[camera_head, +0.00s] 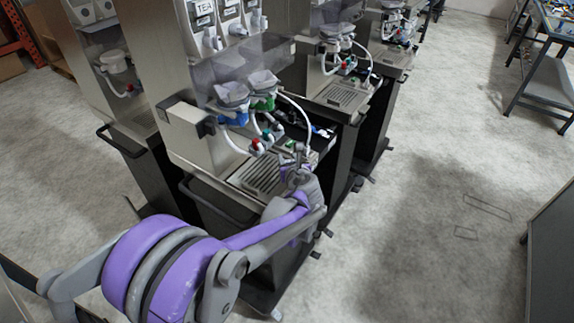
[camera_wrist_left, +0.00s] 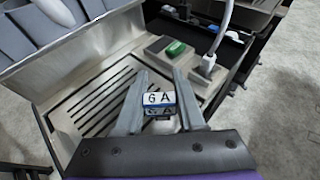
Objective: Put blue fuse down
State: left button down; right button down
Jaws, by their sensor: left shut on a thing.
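My left gripper (camera_head: 302,158) is over the front right edge of the nearest dispenser's tray area in the head view. In the left wrist view its two fingers (camera_wrist_left: 160,88) are shut on a small fuse (camera_wrist_left: 160,98) with a white label reading "6 A" and blue edging. The label text shows a second time just below it. The slotted drip tray (camera_wrist_left: 95,105) lies below and left of the fingers; it also shows in the head view (camera_head: 258,177). I cannot tell whether the fuse touches any surface. My right gripper is not in view.
A block with a green top (camera_wrist_left: 176,48) and a white hose fitting (camera_wrist_left: 208,66) stand beyond the fingers. The dispenser has blue (camera_head: 232,118) and green (camera_head: 263,103) valves above the tray. More dispensers stand behind; open floor (camera_head: 430,180) lies right.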

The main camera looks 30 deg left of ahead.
pick_arm(q)
jog(key=shift+a+f, duration=0.2)
jog(key=shift+f, duration=1.3)
jog(key=shift+f, duration=0.15)
jog(key=c, duration=0.5)
grip_release()
